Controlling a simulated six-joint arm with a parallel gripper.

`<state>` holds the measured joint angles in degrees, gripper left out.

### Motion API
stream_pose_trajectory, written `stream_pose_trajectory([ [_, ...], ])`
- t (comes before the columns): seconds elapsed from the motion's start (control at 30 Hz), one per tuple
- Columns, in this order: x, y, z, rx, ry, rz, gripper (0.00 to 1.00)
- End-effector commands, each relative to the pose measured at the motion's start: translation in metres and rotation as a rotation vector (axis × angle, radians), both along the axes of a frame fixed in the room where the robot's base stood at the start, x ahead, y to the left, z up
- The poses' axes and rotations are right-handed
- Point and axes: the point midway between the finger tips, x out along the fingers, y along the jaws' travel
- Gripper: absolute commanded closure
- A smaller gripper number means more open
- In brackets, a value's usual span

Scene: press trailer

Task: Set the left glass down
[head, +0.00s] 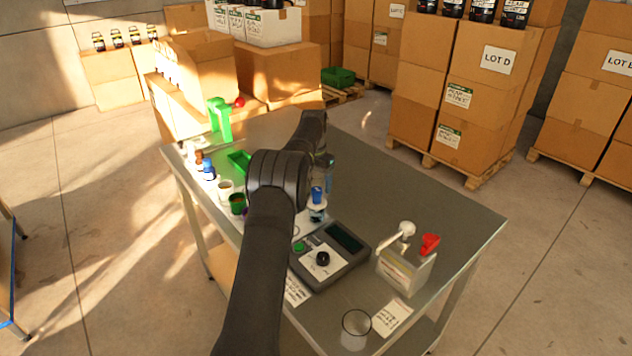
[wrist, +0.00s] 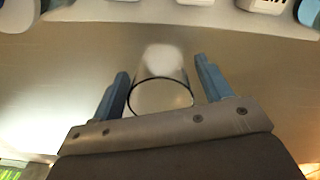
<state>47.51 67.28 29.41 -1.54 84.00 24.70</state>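A clear empty glass (wrist: 160,92) stands between the two blue fingers of my gripper (wrist: 163,85) in the wrist view, its round rim toward the camera. A narrow gap shows between each finger and the glass, so my gripper looks open around it. In the head view my gripper (head: 321,192) is low over the table's middle, mostly behind my dark arm, and the glass there is hard to make out. A second clear glass (head: 355,330) stands upright at the table's front edge, to the right and apart from my gripper.
On the grey table (head: 440,200) are a control box (head: 330,255) with a green button and black knob, a dispenser (head: 405,268) with a red part, a paper label (head: 392,317), small jars (head: 225,188) and a green stand (head: 220,118). The right rear tabletop is clear.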

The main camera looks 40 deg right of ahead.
Motion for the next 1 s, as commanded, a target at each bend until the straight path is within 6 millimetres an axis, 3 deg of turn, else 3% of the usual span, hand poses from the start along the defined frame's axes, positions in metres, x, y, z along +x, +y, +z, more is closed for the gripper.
stream_pose_trajectory([
  [0.27,0.0,0.0,0.009,-0.002,-0.002,0.0,0.29],
  [0.7,0.003,0.0,0.099,-0.003,-0.002,0.0,0.29],
  [1.0,0.003,0.001,0.122,-0.001,0.0,0.0,0.24],
])
